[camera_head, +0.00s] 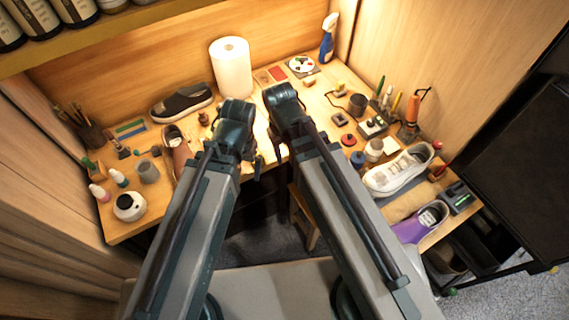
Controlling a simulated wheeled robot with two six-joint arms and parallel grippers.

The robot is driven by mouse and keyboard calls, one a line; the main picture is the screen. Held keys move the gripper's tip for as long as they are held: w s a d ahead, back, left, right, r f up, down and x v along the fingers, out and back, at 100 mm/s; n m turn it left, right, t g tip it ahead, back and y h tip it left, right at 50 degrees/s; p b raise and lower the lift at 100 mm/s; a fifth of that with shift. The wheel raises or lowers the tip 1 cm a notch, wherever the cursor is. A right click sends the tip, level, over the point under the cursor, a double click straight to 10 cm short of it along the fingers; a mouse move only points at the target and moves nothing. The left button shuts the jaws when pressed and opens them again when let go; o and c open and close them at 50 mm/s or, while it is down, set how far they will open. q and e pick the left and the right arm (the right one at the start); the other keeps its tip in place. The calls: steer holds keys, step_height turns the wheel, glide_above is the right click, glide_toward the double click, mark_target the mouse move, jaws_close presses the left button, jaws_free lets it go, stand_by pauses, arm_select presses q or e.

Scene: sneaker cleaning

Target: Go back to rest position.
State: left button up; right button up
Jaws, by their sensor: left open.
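My left arm reaches up the middle of the view over the workbench (125,222). My left gripper (257,166) shows only as small dark parts beside the forearm, near the bench's front edge. It is open, and I see nothing held in it. My right arm runs beside it, up to a dark joint close to the left arm's end. My right gripper is hidden behind its own arm.
A dark slip-on shoe (181,103), a brown shoe (181,155), a white sneaker (398,172) and a purple shoe (420,222) lie on the bench. A paper towel roll (231,68) and blue spray bottle (328,40) stand behind. A wooden stool (303,218) is below.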

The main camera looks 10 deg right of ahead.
steer(key=shift+n, duration=0.4)
steer(key=s, duration=0.2)
steer(key=s+a, duration=0.1)
steer(key=s, duration=0.1)
steer(key=shift+a, duration=0.2)
